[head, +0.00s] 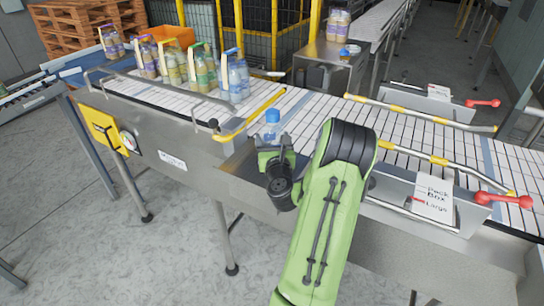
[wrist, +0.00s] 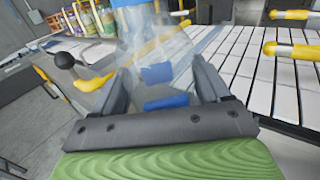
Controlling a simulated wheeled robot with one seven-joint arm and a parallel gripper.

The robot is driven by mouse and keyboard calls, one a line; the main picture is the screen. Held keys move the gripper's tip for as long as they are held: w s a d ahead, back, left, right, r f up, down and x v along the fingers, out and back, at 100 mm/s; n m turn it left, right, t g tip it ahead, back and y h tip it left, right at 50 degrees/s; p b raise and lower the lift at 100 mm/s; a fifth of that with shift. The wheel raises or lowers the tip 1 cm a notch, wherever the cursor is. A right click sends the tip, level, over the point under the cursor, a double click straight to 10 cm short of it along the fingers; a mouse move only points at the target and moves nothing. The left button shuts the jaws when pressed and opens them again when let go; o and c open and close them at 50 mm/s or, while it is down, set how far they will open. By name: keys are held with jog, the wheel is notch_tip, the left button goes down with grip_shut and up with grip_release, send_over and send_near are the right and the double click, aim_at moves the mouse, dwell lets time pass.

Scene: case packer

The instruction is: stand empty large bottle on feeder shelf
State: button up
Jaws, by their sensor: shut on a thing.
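My gripper (head: 274,152) is shut on a clear bottle with a blue cap (head: 272,116), at the near edge of the conveyor. In the wrist view the clear bottle (wrist: 160,45) stands between the two dark fingers of my gripper (wrist: 160,90), and it looks empty. Blue pads show through its clear wall. In the head view the bottle's lower part is hidden behind my gripper. I cannot tell whether its base touches a surface. A steel ledge (head: 235,170) runs along the conveyor's near side by my gripper; I cannot tell if it is the feeder shelf.
The white slatted conveyor (head: 310,107) runs behind my gripper, with yellow-ended guide rails (head: 420,155). Several bottle packs with handles (head: 235,80) stand on its left part. A sign (head: 434,197) reads "Pack Box Large". A steel stand (head: 335,55) holds more bottles at the back.

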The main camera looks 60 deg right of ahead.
notch_tip(320, 180, down, 3)
jog(key=shift+s+f+b, duration=0.1)
jog(key=shift+s+b, duration=0.05)
jog(key=shift+b, duration=0.85)
jog(key=shift+r, duration=0.25)
jog(key=o, duration=1)
jog(key=shift+p, duration=0.3)
